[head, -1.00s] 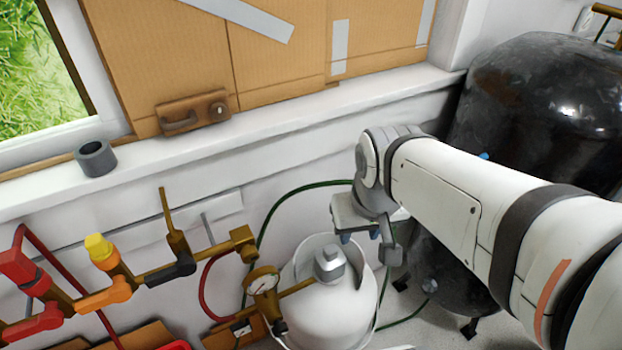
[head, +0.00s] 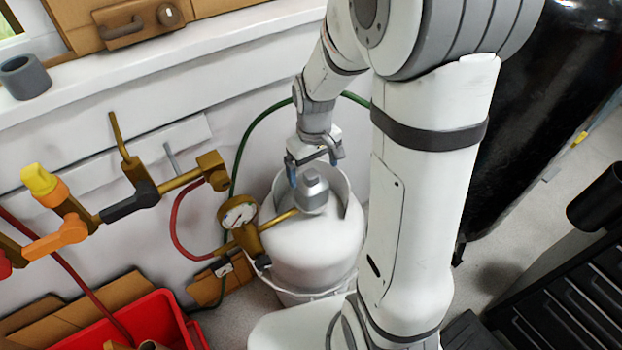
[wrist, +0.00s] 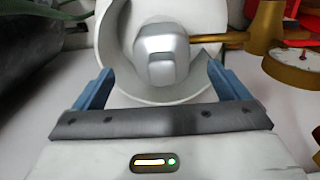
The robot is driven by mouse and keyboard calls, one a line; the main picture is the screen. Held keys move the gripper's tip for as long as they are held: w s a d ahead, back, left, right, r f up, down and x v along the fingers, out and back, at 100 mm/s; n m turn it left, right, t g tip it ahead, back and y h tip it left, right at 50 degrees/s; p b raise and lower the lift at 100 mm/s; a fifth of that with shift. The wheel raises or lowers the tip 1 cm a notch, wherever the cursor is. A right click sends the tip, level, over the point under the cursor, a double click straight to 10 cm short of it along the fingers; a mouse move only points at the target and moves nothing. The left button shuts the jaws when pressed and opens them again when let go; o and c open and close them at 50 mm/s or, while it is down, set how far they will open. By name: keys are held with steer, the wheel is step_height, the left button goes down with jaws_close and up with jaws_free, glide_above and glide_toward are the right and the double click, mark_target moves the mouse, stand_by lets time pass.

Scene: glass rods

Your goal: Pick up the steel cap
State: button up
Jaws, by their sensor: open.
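The steel cap (head: 313,191) is a grey, faceted piece on top of the white gas cylinder (head: 305,245), inside its collar. In the wrist view the steel cap (wrist: 162,55) shows ahead of my gripper, roughly centred between the fingers. My gripper (head: 313,172) is just above and behind the cap in the head view. In the wrist view my gripper (wrist: 160,85) has its two blue fingers wide apart, with nothing between them. I cannot tell how far the fingertips are from the cap.
A brass pipe with a gauge (head: 238,214) joins the cap's left side; the gauge (wrist: 292,62) is at right in the wrist view. The white collar (wrist: 112,50) curves around the cap. A red bin (head: 150,318) stands lower left, a dark drawer cabinet (head: 570,300) lower right.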

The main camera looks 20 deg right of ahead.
mark_target(311, 183)
steer(key=f, duration=0.6)
steer(key=shift+w+a+f+b, duration=0.25)
steer(key=shift+w+f+b, duration=0.15)
steer(key=shift+c, duration=0.5)
steer(key=c, duration=1.1)
